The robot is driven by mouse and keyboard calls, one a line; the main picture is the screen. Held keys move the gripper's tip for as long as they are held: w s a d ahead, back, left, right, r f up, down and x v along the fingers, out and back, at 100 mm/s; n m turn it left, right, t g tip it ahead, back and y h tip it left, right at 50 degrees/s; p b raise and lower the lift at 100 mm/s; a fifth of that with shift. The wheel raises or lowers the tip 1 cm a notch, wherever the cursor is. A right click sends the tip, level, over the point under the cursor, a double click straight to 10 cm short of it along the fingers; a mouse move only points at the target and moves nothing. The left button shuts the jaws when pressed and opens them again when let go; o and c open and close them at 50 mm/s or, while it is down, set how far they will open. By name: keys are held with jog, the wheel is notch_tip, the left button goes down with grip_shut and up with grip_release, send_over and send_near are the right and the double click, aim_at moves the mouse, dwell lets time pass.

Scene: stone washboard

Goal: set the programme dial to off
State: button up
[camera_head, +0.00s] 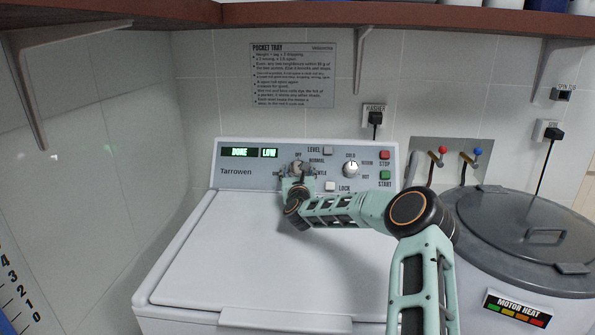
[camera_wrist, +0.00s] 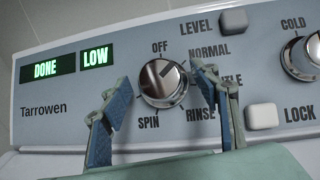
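The programme dial (camera_wrist: 163,85) is a round silver knob on the grey panel of the Tarrowen washer; OFF is above it, NORMAL upper right, a partly hidden label right, RINSE lower right and SPIN lower left. A dark mark on its face seems to slant to the upper right, toward NORMAL; its exact setting is hard to tell. My gripper (camera_wrist: 161,78) is open, with one blue-padded finger left of the dial and the other right of it. Gaps show between fingers and knob. In the head view my gripper (camera_head: 297,180) partly covers the dial (camera_head: 297,167).
The display (camera_wrist: 73,63) reads DONE and LOW. A second knob (camera_head: 351,169), marked COLD, is to the right. The LEVEL button (camera_wrist: 233,21) and LOCK button (camera_wrist: 262,116) lie near my right finger. The white washer lid (camera_head: 240,255) is shut below.

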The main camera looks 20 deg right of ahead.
jog(key=c, duration=1.1)
jog(key=shift+c, duration=0.2)
jog(key=shift+f+b, duration=0.1)
jog(key=shift+b, duration=0.4)
jog(key=n+y+b, duration=0.1)
jog(key=n+b, duration=0.1)
jog(key=b, duration=0.1)
jog(key=shift+d+f+n+y, duration=0.1)
jog(key=shift+d+n+y, duration=0.05)
jog(key=shift+n+y, duration=0.2)
jog(key=n+y+b, duration=0.2)
jog(key=n+b, duration=0.1)
jog(key=shift+d, duration=0.15)
jog(key=n+y, duration=0.1)
jog(key=n+y+b, duration=0.1)
jog(key=n, duration=0.1)
jog(key=shift+r+n+g, duration=0.25)
jog(key=shift+r+g, duration=0.05)
jog(key=shift+g, duration=0.1)
jog(key=shift+r+n+g+y, duration=0.2)
jog(key=shift+n+g+y, duration=0.4)
jog(key=shift+n+y, duration=0.8)
jog(key=shift+n+h, duration=0.35)
jog(key=shift+n, duration=0.15)
